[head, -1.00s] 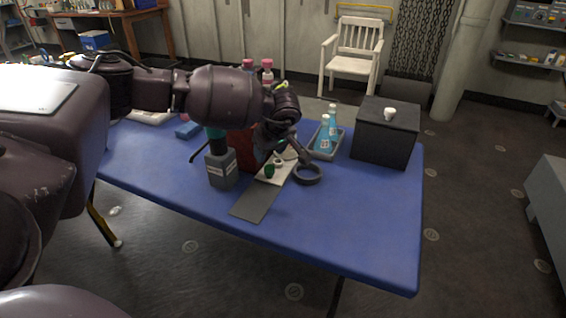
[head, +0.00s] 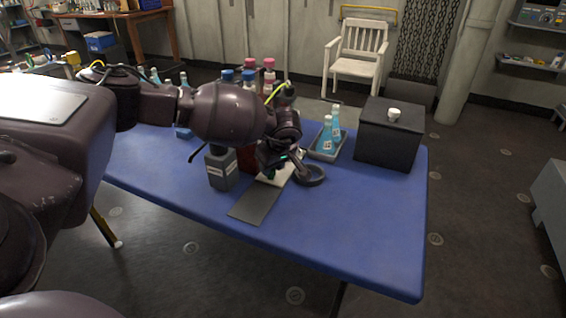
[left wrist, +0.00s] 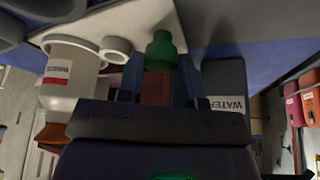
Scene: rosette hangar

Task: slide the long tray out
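A pale, flat tray-like piece (head: 285,177) lies on the blue table at the far end of a dark grey strip (head: 257,205). I cannot tell whether the two are one piece. In the left wrist view the pale surface (left wrist: 105,22) carries a green knob-like piece (left wrist: 161,50), a white ring (left wrist: 115,49) and a white labelled cup (left wrist: 70,72). My left gripper (head: 274,172) is low over the pale piece; its two blue fingers (left wrist: 160,68) are apart, with the green piece between or just beyond their tips. Contact is unclear. My right gripper is out of view.
A dark grey bottle (head: 221,168) stands left of the strip; a dark ring (head: 311,176) lies right of the gripper. A grey tray (head: 323,153) with blue bottles and a black box (head: 388,135) stand behind right. The table's front right is clear.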

